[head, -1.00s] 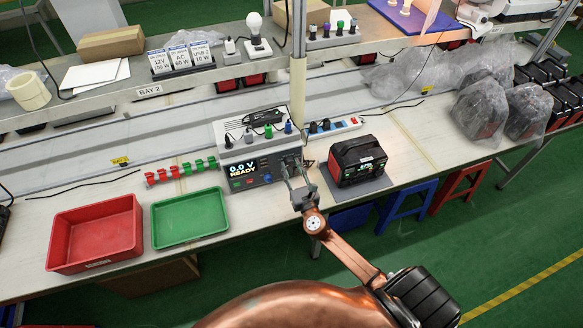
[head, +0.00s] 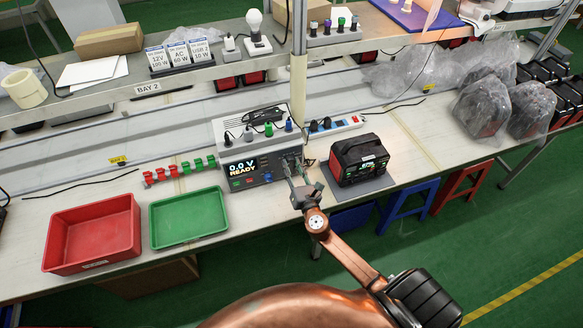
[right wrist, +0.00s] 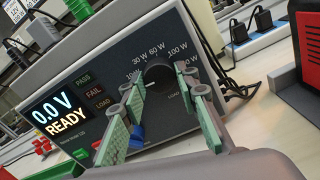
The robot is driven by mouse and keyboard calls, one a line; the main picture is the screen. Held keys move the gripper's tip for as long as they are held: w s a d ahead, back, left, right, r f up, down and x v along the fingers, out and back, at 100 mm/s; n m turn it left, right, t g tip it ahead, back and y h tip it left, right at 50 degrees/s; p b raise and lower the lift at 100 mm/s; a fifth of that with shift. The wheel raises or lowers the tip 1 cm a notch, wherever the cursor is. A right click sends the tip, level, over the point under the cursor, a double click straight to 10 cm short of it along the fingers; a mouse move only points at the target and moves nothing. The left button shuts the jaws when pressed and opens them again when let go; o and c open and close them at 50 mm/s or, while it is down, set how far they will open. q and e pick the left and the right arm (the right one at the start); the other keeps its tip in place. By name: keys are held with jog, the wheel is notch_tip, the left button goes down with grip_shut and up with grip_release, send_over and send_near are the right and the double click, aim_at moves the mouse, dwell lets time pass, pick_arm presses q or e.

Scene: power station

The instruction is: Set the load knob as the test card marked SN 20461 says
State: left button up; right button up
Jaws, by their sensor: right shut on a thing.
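The tester (head: 247,150) stands on the bench; its screen (right wrist: 58,117) reads "0.0 V READY". The black load knob (right wrist: 160,75) is on its front, with watt marks around it, including 30 W, 60 W and 100 W. My right gripper (head: 293,167) is at the tester's front; in the right wrist view its green-padded fingers are shut on the knob from both sides. The knob's pointer cannot be made out. Three test cards stand on the shelf: 12V 100 W (head: 159,61), AC 60 W (head: 180,55) and USB 2 10 W (head: 201,50). Their serial numbers are too small to read. My left gripper is out of view.
A black and red power unit (head: 360,158) sits on a grey mat right of the tester. A red tray (head: 92,262) and a green tray (head: 188,240) lie to the left. A power strip (head: 345,122) is behind. A blue button (right wrist: 137,137) lies below the knob.

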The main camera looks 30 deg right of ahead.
jog(key=m+b, duration=0.1)
jog(key=m, duration=0.2)
jog(key=shift+f, duration=0.1)
jog(key=shift+m+b, duration=0.6)
jog(key=shift+m, duration=0.3)
jog(key=o, duration=1.1)
jog(key=v, duration=1.2)
jog(key=shift+d, duration=0.1)
